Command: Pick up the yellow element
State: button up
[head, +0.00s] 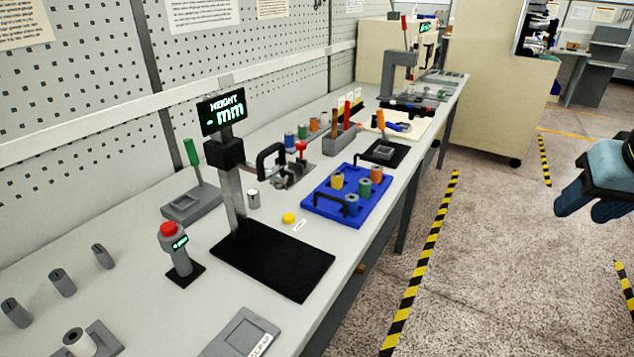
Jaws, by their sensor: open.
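Two yellow things show in the head view. A small flat yellow disc (288,218) lies on the bench just left of the tray, beside a small white label. My gripper (590,208) is at the right edge of the view, over the floor and well apart from the bench. It is open and only partly in view; nothing shows between its fingers.
The tray also holds green, orange and blue spools and a black handle. A height gauge (238,190) with a black base plate stands nearer on the bench (140,235). The floor beside the bench is clear.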

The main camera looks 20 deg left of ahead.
aim_at(337, 176)
jog(key=u, duration=0.15)
jog(key=i, duration=1)
jog(key=z, duration=0.1)
